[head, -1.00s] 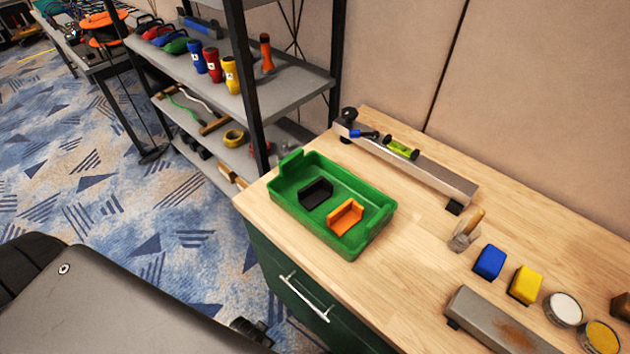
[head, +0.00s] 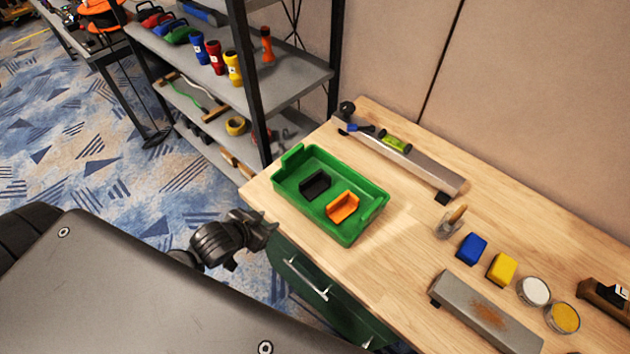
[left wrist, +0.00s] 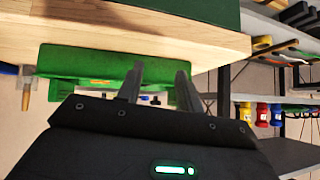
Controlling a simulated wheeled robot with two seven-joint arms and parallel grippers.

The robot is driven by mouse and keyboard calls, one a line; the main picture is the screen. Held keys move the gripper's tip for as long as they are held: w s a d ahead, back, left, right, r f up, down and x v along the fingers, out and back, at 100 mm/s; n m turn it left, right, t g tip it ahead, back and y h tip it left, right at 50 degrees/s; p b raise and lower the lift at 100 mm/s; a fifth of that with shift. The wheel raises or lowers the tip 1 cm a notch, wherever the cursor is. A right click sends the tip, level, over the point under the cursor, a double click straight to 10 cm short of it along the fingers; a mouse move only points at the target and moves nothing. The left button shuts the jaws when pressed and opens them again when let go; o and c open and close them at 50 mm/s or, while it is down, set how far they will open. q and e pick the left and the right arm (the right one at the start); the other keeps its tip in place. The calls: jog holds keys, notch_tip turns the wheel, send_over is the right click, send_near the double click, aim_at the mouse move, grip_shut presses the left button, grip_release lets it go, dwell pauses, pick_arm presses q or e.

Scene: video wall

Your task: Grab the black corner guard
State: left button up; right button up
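The black corner guard (head: 315,185) lies in the left part of a green tray (head: 290,204) in the head view. An orange corner guard (head: 342,208) lies beside it in the same tray. My left gripper (head: 264,229) is off the table's front-left edge, short of the tray and apart from it. In the left wrist view, which looks upside down, the two fingers (left wrist: 160,82) stand apart with nothing held between them. My right gripper is not in view.
The wooden table (head: 395,262) has a level tool on a metal bar (head: 420,170) behind the tray. Blue (head: 471,248) and yellow (head: 502,269) blocks, tins and a rusty bar (head: 485,312) are at right. A shelf rack (head: 290,84) stands at the tray's left.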

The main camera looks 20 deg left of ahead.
pick_arm(q)
jog(key=w+h, duration=0.1)
jog(key=w, duration=0.1)
jog(key=w+a+r+m+t+h, duration=0.1)
jog(key=w+r+t+h, duration=0.1)
jog(key=w, duration=0.1)
jog(key=shift+w+a+r+h, duration=0.2)
jog(key=shift+w+r+h, duration=0.05)
jog(key=shift+w+h, duration=0.05)
jog(key=t+h, duration=0.1)
send_near(302, 182)
jog(key=w, duration=0.1)
jog(key=w+d, duration=0.1)
jog(key=f, duration=0.1)
jog(key=shift+w+d+m+p, duration=0.25)
jog(key=shift+w+m+p, duration=0.05)
jog(key=shift+w+p, duration=0.1)
jog(key=shift+w+d+p, duration=0.2)
jog(key=shift+w+p, duration=0.1)
jog(key=shift+w, duration=0.05)
jog(key=p+x, duration=0.1)
jog(key=x, duration=0.3)
jog(key=shift+w+f, duration=0.15)
jog(key=shift+f, duration=0.15)
grip_shut()
